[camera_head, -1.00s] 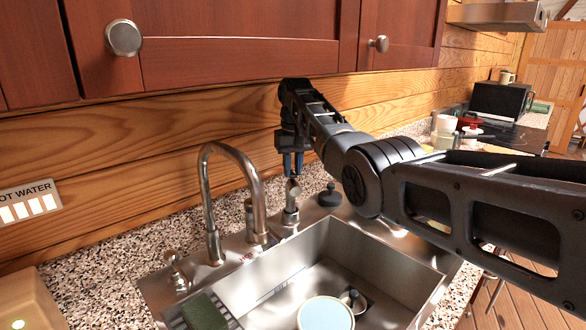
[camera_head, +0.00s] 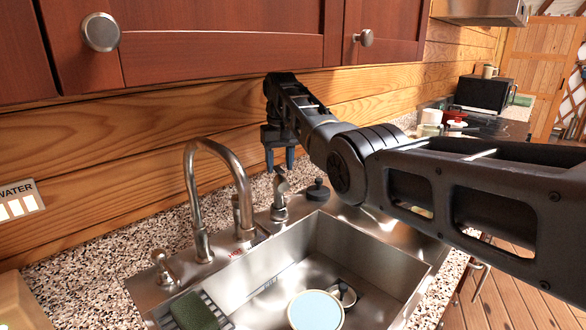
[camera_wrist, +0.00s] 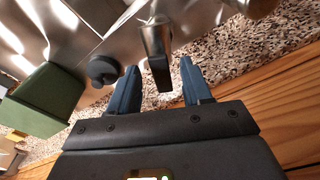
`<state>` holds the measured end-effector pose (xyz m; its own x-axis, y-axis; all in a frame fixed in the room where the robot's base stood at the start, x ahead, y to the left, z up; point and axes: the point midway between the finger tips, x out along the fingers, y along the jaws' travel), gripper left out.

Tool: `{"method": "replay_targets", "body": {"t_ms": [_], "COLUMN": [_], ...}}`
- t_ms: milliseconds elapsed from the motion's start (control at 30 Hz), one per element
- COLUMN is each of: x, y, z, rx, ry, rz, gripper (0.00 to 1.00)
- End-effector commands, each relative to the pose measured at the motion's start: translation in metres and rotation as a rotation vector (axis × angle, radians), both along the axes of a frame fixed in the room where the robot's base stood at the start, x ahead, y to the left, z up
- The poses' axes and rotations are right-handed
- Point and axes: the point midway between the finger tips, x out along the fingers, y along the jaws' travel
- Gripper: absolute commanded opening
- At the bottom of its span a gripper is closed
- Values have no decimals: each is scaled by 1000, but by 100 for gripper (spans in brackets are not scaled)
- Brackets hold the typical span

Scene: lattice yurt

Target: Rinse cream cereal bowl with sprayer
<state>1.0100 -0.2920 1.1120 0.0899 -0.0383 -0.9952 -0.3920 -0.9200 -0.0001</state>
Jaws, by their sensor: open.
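A bowl (camera_head: 316,311) with a cream rim and pale blue inside sits in the steel sink, cut off by the lower edge of the head view. The metal sprayer (camera_head: 280,192) stands upright on the sink's back deck, right of the faucet. My gripper (camera_head: 279,167) is open and points down at the sprayer's top. In the wrist view, the sprayer (camera_wrist: 156,45) shows between the spread fingers of my gripper (camera_wrist: 160,68), with its dark lever towards the palm. I see a gap on both sides. The gripper holds nothing.
The curved faucet (camera_head: 240,172) stands left of the sprayer, and a dark stopper (camera_head: 318,190) right of it. A green sponge (camera_head: 193,312) lies on a rack at the sink's left. Cabinets (camera_head: 220,60) hang low above the arm. A strainer (camera_head: 343,293) lies behind the bowl.

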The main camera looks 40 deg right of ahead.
Motion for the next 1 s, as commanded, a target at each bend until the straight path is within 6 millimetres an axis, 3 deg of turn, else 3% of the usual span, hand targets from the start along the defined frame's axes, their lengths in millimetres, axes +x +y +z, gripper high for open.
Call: {"method": "replay_targets", "body": {"t_ms": [367, 900, 1000], "x": [-1, -11, -16], "y": [0, 4, 7], "z": [-2, -8, 11], "rx": [-20, -117, -118], "ry": [-45, -275, -279], "rz": [0, 0, 0], "gripper": [49, 49, 49]}}
